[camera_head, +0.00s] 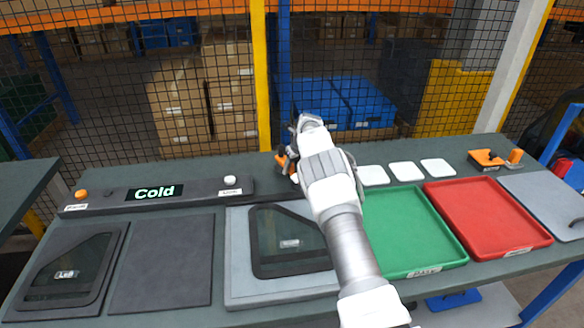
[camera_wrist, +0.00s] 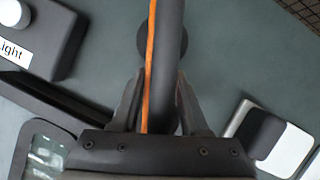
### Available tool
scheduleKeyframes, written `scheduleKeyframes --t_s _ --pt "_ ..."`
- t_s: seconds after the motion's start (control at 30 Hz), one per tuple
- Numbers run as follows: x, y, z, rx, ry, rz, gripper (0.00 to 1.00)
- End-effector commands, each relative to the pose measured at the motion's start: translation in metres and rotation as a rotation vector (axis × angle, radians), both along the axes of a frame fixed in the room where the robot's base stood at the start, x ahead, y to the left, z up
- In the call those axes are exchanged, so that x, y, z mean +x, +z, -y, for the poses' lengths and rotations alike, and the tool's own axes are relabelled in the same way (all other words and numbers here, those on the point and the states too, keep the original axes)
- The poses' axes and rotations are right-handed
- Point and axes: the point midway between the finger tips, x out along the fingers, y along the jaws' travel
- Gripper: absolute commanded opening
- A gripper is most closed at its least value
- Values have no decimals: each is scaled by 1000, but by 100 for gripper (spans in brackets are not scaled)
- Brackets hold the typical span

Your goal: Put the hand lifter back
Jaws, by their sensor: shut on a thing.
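The hand lifter (camera_head: 283,161) shows as an orange and black piece at the back of the bench, partly hidden behind my arm. In the wrist view its black handle with an orange edge (camera_wrist: 168,60) runs between the fingers of my gripper (camera_wrist: 160,108). The gripper is shut on the handle. A dark round part shows beneath the handle. Whether the lifter touches the bench cannot be told. In the head view the fingertips are mostly hidden by my wrist.
A panel with a "Cold" display (camera_head: 155,192) lies left of the lifter. Framed glass panes (camera_head: 70,272) (camera_head: 285,240) lie in front. White squares (camera_head: 405,171), a green tray (camera_head: 410,235), a red tray (camera_head: 490,215) and an orange-and-black item (camera_head: 486,158) are right. Mesh fencing stands behind.

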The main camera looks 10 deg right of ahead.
Motion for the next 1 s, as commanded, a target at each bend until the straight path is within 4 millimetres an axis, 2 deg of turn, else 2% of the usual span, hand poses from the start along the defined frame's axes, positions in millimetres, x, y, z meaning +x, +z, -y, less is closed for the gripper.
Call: scheduleKeyframes --t_s 0.27,0.3,0.47,0.77,1.0 --pt "1 -4 0 0 0 3 0" --pt "0 -6 0 0 0 0 46" --pt "0 -6 0 0 0 0 75" --pt "0 -5 0 0 0 0 75" --pt "-2 14 1 1 -1 1 75"
